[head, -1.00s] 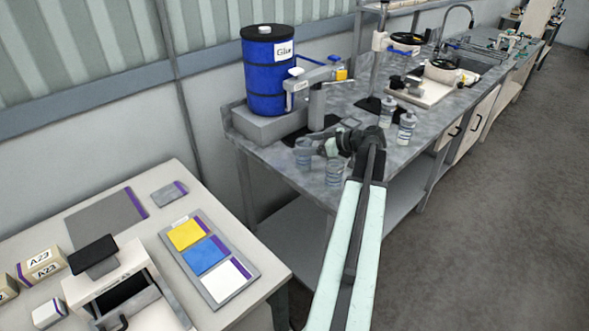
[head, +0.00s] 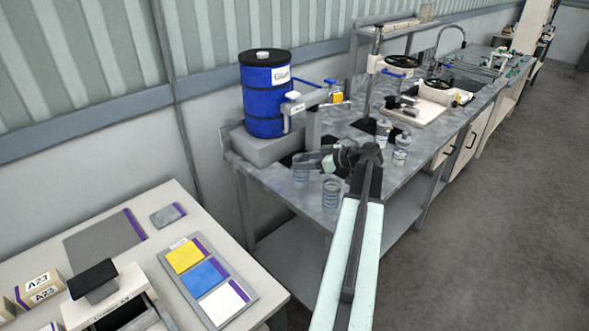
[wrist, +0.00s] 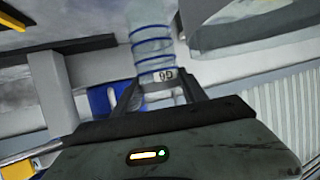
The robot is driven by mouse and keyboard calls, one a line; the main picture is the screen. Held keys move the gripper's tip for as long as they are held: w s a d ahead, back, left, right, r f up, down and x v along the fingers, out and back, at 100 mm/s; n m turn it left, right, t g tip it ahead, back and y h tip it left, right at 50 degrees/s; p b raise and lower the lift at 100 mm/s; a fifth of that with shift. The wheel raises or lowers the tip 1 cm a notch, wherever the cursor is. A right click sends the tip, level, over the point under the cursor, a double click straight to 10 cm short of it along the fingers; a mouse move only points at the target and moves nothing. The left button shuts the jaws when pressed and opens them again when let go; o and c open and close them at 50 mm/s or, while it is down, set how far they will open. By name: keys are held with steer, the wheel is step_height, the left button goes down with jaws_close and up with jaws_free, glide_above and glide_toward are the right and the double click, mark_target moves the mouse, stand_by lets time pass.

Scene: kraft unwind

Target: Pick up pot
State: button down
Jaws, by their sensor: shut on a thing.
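The pot, a clear jar with blue bands (wrist: 150,38) and a small white label, stands out between the two fingers of my gripper (wrist: 160,92) in the wrist view. The fingers are shut on its labelled end. In the head view, my gripper (head: 303,162) reaches left from the wrist, at a clear pot (head: 301,178) by the front left of the grey bench (head: 345,215). I cannot tell there whether the pot touches the bench top. A second banded clear pot (head: 331,193) stands just to the right, near the front edge.
A blue glue drum (head: 266,95) with a tap stands on a grey block behind the gripper. Two clear bottles (head: 401,150) (head: 383,134) stand to the right. A white table (head: 150,215) with coloured cards is at front left. Open floor (head: 480,240) lies right.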

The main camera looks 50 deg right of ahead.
step_height(320, 180, up, 2)
steer(key=shift+r+p, duration=0.1)
steer(key=shift+p, duration=0.55)
steer(key=s+d, duration=0.3)
steer(key=s, duration=0.4)
steer(key=s+d, duration=0.3)
steer(key=s, duration=0.4)
steer(key=shift+s+r, duration=0.25)
steer(key=shift+s, duration=0.1)
